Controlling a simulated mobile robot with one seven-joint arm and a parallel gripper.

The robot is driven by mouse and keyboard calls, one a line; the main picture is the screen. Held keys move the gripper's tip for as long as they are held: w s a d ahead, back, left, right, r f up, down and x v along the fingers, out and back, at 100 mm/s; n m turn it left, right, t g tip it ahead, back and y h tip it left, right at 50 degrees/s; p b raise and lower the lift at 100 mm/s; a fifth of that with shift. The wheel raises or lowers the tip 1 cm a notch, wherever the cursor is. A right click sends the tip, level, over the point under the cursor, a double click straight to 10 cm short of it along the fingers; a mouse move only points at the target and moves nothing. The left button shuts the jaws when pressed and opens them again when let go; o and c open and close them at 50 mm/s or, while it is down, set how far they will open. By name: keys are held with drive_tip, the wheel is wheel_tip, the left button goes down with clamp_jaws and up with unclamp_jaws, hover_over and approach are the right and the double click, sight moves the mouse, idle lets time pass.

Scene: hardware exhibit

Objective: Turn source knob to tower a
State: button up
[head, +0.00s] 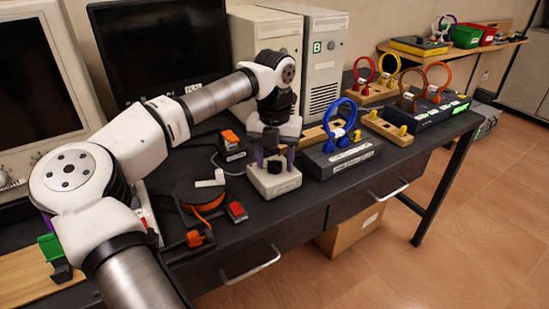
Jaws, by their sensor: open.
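A small beige switch box (274,186) stands on the dark bench top near its front edge. A black knob (266,178) shows on the box; which way it points is too small to tell. My gripper (273,162) points down just above the box, with its two fingers apart on either side over the knob area. I cannot tell whether the fingers touch the knob. Two beige computer towers stand behind. The right tower (322,75) carries a green "B" label. The left tower (262,32) is partly hidden by my arm, and no label shows on it.
An orange cable reel (200,196) and a red-topped block (237,211) lie to the left. A dark monitor (158,45) stands behind my arm. More coloured stands fill the bench's right side.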

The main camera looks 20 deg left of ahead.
sight(274, 161)
wheel_tip(274, 161, up, 14)
idle(0.4)
drive_tip(key=shift+f, duration=0.2)
